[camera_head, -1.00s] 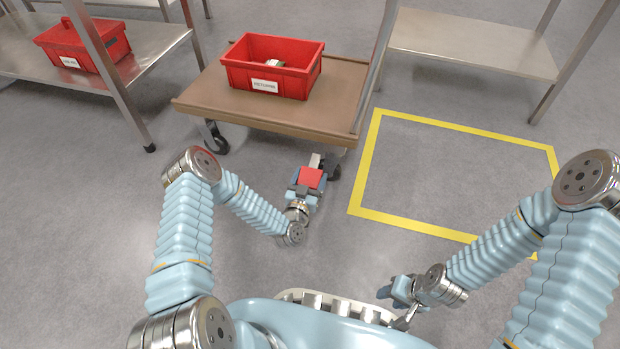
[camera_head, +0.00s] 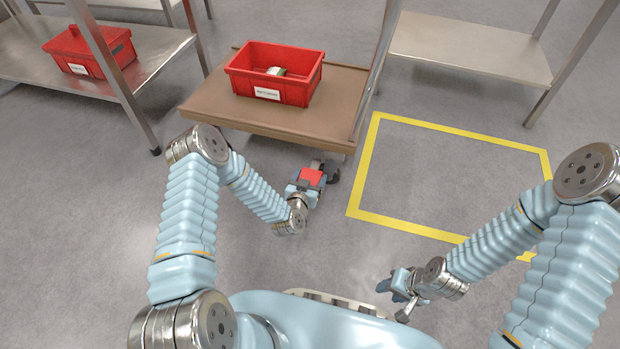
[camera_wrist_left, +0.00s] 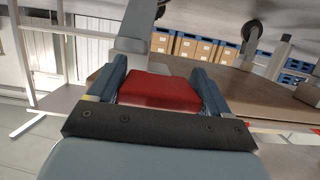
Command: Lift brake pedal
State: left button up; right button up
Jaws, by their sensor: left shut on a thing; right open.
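The brake pedal, a red pad (camera_head: 312,178), is low at the near edge of the trolley, beside its caster. My left gripper (camera_head: 308,183) is shut on it. In the left wrist view, the red pad (camera_wrist_left: 158,90) sits between the two blue fingers. A grey arm (camera_wrist_left: 131,38) runs from beyond the pad up towards a wheel. How the arm joins the trolley is not clear. My right gripper (camera_head: 388,286) is open and empty, low in front of my body, away from the trolley.
The brown trolley deck (camera_head: 215,103) carries a red labelled bin (camera_head: 268,91) with a metal part inside. A steel rack stands left with another red box (camera_head: 90,55). A steel table (camera_head: 470,50) is at the right. A yellow floor outline (camera_head: 450,132) encloses bare floor.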

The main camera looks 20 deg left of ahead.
pick_arm(q)
jog(key=o, duration=1.4)
jog(key=shift+r, duration=0.1)
jog(key=p+v, duration=0.2)
jog(key=v, duration=1.2)
jog(key=shift+w, duration=0.1)
